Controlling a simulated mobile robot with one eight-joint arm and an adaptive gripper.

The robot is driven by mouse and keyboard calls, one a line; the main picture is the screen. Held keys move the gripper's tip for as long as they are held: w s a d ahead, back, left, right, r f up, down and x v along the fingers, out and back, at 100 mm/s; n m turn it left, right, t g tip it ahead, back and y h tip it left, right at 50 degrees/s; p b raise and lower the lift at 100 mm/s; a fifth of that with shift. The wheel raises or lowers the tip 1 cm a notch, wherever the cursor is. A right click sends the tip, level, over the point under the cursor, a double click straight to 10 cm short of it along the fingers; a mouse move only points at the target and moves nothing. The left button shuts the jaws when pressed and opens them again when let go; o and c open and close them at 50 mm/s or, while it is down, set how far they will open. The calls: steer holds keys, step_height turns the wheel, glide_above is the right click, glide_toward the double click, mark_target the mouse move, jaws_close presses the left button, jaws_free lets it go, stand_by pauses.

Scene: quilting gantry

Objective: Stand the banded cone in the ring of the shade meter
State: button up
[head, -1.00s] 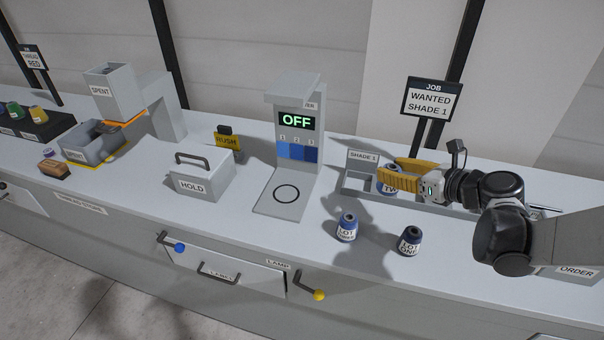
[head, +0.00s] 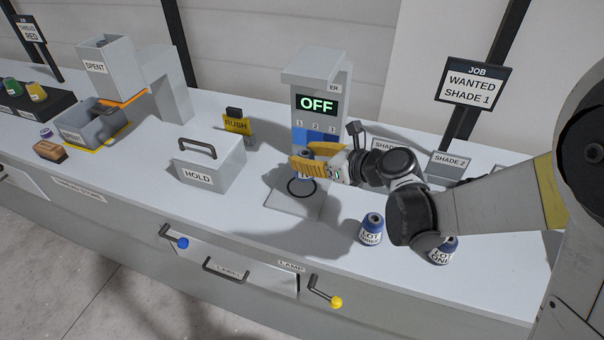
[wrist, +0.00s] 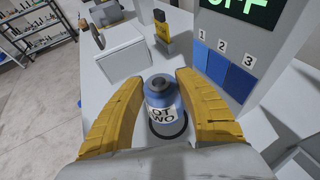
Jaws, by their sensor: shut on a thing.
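My gripper (head: 305,166) is shut on a blue cone with a white label reading "TWO" (wrist: 160,97) in the wrist view. A finger hides much of this cone in the head view. The shade meter (head: 318,70) is a grey stand reading OFF, with blue patches numbered 1, 2, 3. Its black ring (head: 303,196) lies on the base plate. The held cone is upright over the ring, which shows partly behind it in the wrist view (wrist: 180,133). I cannot tell whether it touches the plate.
Two more blue labelled cones stand on the bench: one nearer the meter (head: 371,230), and LOT ONE (head: 441,252) partly behind my arm. The HOLD box (head: 208,160) and yellow RUSH block (head: 237,124) are left of the meter. SHADE bins (head: 449,163) are to the right.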

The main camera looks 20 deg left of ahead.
steer(key=shift+a+f, duration=0.4)
steer(key=shift+f, duration=0.05)
steer(key=shift+f+b, duration=1.05)
steer(key=shift+f, duration=0.75)
steer(key=shift+f, duration=0.1)
steer(key=o, duration=1.2)
